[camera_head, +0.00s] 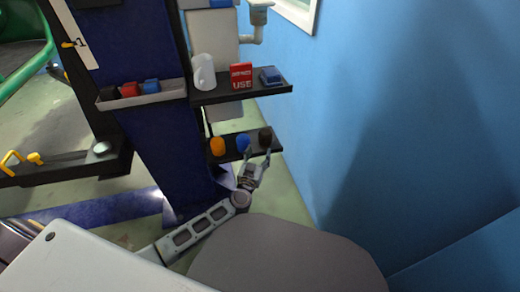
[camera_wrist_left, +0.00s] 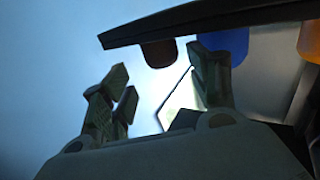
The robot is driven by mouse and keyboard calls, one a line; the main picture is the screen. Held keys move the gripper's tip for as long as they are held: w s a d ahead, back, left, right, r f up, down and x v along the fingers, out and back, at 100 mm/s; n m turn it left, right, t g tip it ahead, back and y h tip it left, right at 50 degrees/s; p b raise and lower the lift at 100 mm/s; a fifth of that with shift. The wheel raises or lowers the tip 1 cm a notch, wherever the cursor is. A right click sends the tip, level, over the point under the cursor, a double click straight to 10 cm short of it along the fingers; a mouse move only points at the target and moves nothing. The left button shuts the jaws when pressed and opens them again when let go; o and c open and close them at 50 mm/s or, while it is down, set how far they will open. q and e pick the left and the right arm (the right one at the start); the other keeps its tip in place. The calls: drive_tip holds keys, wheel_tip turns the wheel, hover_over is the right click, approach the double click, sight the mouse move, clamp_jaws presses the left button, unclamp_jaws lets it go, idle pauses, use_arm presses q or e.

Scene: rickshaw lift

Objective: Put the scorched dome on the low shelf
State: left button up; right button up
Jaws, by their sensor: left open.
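The scorched dome (camera_head: 265,136) is the dark one at the right end of the low shelf (camera_head: 228,155). It also shows in the left wrist view (camera_wrist_left: 159,53), upside down against the shelf edge. My left gripper (camera_head: 257,154) is open just in front of the low shelf, close to the dark dome and the blue dome. In the left wrist view its fingers (camera_wrist_left: 168,84) are spread, with nothing held between them. One finger overlaps the blue dome there. Whether a finger touches a dome cannot be told. My right gripper is not in view.
A blue dome (camera_head: 243,142) and an orange dome (camera_head: 217,146) stand on the same shelf, left of the dark one. The upper shelf (camera_head: 240,93) holds a white cylinder (camera_head: 203,72), a red box (camera_head: 241,75) and a blue item (camera_head: 270,75). A blue wall (camera_head: 350,110) stands close on the right.

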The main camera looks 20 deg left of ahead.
use_arm(q)
drive_tip(key=shift+s, duration=0.4)
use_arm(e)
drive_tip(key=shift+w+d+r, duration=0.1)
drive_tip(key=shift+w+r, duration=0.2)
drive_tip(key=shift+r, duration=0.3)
use_arm(q)
drive_tip(key=shift+d, duration=0.1)
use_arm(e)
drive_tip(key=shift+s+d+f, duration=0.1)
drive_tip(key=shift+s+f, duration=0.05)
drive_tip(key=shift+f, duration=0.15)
use_arm(q)
drive_tip(key=s+d+f+m+g+h, duration=0.2)
drive_tip(key=s+d+m+g+h, duration=0.25)
drive_tip(key=s+d+h, duration=0.7)
drive_tip(key=s+a+f+n+g+y, duration=0.1)
drive_tip(key=s+a+f+g+y, duration=0.1)
drive_tip(key=s+f, duration=0.3)
drive_tip(key=s+a+f+n+g+y, duration=0.1)
drive_tip(key=s+f+g+y, duration=0.3)
drive_tip(key=s, duration=0.7)
drive_tip(key=shift+s+a+f+g, duration=0.35)
drive_tip(key=shift+a+f+g, duration=0.25)
drive_tip(key=shift+a+g, duration=0.15)
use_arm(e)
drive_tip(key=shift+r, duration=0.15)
